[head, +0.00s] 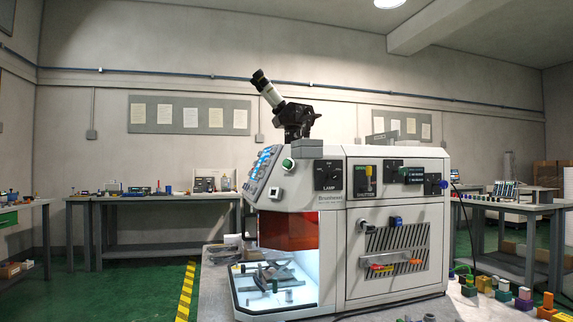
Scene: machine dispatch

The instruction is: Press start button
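A white and grey machine (395,235) stands on a bench in the middle of the head view. On its left front corner is a sloped control panel (262,164) with small blue-lit screens or keys. Beside the panel is a round green button (288,164) with a pale rim. Below it is a pale square plate (274,193) with a dark centre. No label on the green button is readable, so I cannot tell for certain that it is the start button. Neither of my grippers is in view.
The machine has a lit chamber with an orange shield (288,230). Its side carries a black LAMP switch (328,175) and several knobs. A microscope-like eyepiece (268,90) rises on top. Coloured blocks (501,290) lie at the right. Side tables stand along the walls.

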